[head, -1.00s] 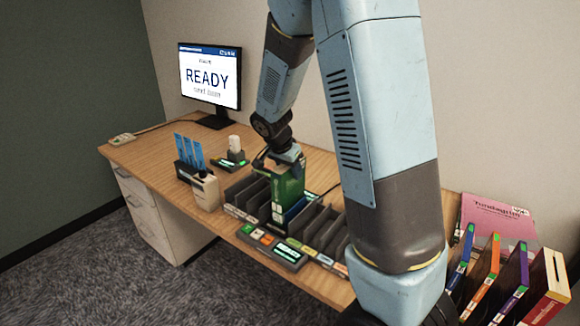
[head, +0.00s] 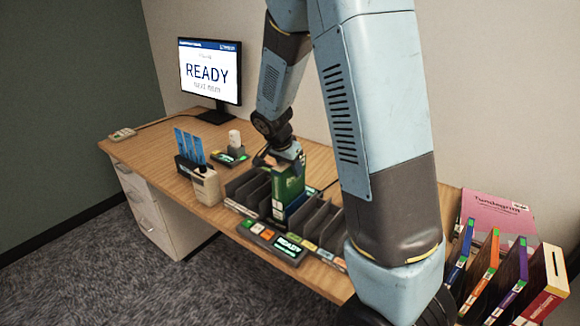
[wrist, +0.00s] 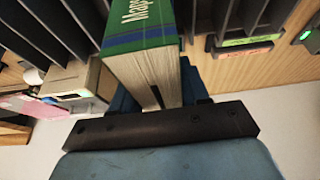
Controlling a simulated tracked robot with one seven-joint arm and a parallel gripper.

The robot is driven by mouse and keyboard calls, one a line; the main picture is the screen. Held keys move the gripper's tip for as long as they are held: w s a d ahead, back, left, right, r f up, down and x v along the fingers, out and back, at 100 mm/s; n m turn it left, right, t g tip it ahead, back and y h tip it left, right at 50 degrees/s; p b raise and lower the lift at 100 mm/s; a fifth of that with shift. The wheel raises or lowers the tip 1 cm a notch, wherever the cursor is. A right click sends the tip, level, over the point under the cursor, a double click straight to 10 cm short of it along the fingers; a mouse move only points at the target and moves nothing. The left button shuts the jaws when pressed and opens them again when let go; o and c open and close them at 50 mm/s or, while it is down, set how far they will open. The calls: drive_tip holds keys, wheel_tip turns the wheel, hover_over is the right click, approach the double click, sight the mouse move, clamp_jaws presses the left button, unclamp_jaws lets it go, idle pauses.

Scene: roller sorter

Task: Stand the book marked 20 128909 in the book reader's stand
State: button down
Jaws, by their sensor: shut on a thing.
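My gripper (head: 286,156) is shut on a green book (head: 287,184) and holds it upright by its top, among the dark dividers on the desk. In the wrist view the green book (wrist: 150,45) shows its page edges and a cover with "Maps" lettering. My gripper (wrist: 158,108) is close against it there. I cannot read the number 20 128909 on it. A black panel with lit "READY" text and coloured keys (head: 271,241) lies in front of the book. The book's lower end is partly hidden, so I cannot tell whether it rests in a stand.
Grey dividers (head: 322,222) with coloured labels stand on both sides. A monitor (head: 209,75) reads READY. Several coloured books (head: 485,270) and a pink book (head: 497,215) are at right.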

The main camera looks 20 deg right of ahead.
drive_tip(key=shift+c, duration=2.4)
unclamp_jaws()
drive_tip(key=v, duration=1.3)
drive_tip(key=shift+a+r, duration=0.15)
drive_tip(key=shift+r, duration=0.1)
drive_tip(key=s+d+r+n+t+y, duration=0.1)
drive_tip(key=s+r+n, duration=0.2)
drive_tip(key=s, duration=0.5)
drive_tip(key=s+d+r+n+t+y, duration=0.1)
drive_tip(key=s+r+n, duration=0.2)
drive_tip(key=s, duration=0.6)
drive_tip(key=s+d+r+n+t+y, duration=0.1)
drive_tip(key=s+r+n, duration=0.3)
drive_tip(key=s, duration=0.4)
drive_tip(key=shift+s+d+n+y, duration=0.3)
drive_tip(key=shift+s+d+n, duration=0.05)
drive_tip(key=shift+d+n, duration=0.05)
